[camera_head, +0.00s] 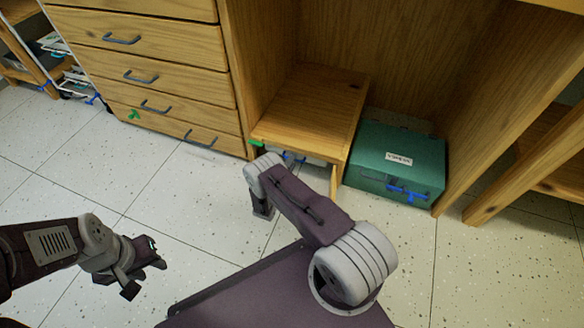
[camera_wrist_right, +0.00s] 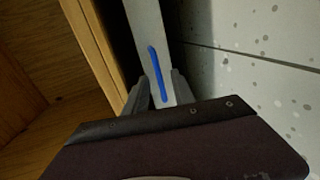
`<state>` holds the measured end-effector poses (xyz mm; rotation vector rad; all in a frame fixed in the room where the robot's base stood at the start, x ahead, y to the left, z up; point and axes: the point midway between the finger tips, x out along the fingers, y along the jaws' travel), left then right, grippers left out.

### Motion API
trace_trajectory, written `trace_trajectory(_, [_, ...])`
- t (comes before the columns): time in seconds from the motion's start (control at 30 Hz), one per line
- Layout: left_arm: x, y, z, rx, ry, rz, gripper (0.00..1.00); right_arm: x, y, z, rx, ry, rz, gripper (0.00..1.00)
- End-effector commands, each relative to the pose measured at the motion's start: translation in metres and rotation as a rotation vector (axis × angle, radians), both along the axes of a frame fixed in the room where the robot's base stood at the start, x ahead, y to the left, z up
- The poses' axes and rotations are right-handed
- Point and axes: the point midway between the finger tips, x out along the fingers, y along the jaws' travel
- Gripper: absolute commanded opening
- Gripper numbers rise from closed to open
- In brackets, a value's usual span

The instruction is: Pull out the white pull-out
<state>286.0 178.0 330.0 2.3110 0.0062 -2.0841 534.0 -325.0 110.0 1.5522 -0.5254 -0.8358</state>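The white pull-out (camera_head: 316,161) sits low under the wooden box in the head view, mostly hidden by my right arm. Its white front (camera_wrist_right: 146,28) with a vertical-looking blue handle (camera_wrist_right: 154,62) fills the top middle of the right wrist view. My right gripper (camera_wrist_right: 160,90) is at the handle, its two fingers apart, one on each side of the handle's lower end. I cannot tell whether either finger touches it. In the head view the right gripper is hidden behind its arm. My left gripper (camera_head: 148,262) is empty above the floor at the left, away from the pull-out.
The wooden box (camera_head: 318,100) stands between a wooden drawer cabinet (camera_head: 165,105) and a green box (camera_head: 375,165) with a blue handle. A wooden side panel (camera_head: 500,110) stands to the right. The speckled floor (camera_head: 215,205) in front is clear.

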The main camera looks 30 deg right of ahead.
Motion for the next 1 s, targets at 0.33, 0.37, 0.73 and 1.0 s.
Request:
trace_trajectory(0.33, [0.0000,0.0000,-0.0101,0.000,0.000,0.000,0.36,0.0091,-0.0104,-0.0019,-0.001,0.001,0.001,0.31])
trace_trajectory(0.37, [0.0000,0.0000,-0.0101,0.000,0.000,0.000,0.36,0.0090,-0.0104,-0.0019,-0.001,0.001,0.000,0.31])
trace_trajectory(0.73, [0.0000,0.0000,-0.0101,0.000,0.000,0.000,0.36,0.0087,-0.0102,-0.0022,-0.001,0.001,0.000,0.00])
trace_trajectory(1.0, [0.0000,0.0000,-0.0102,0.000,0.000,0.000,0.36,0.0086,-0.0103,-0.0023,-0.001,0.001,0.000,0.00])
